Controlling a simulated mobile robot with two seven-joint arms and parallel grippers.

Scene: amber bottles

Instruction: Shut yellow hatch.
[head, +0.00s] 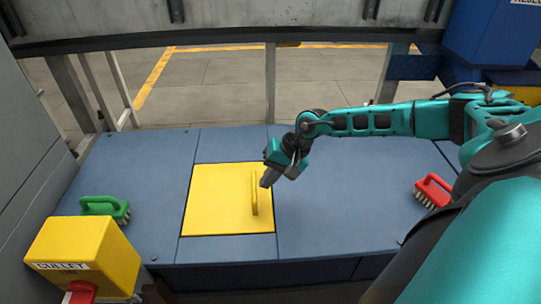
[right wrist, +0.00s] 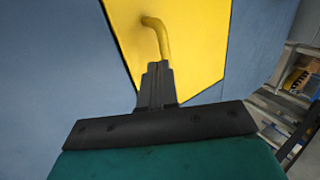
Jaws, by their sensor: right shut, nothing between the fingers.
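The yellow hatch (head: 215,205) is a square panel in the blue table top. It lies flat, and its edges look level with the blue surface around it. A yellow bar handle (head: 254,193) stands up near its right side. My right gripper (head: 266,181) is shut and empty, just to the right of the handle, with its fingertips pointing down and left. In the right wrist view the shut fingers (right wrist: 157,85) point at the hatch (right wrist: 195,40) and the handle (right wrist: 157,35); whether they touch it I cannot tell. My left gripper is not in view.
A green brush (head: 103,207) lies at the table's left, behind a yellow box (head: 85,253) labelled CULLET. A red brush (head: 433,190) lies at the right. The blue table top (head: 335,215) is bare between hatch and red brush. A grey panel (head: 230,20) crosses above the back.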

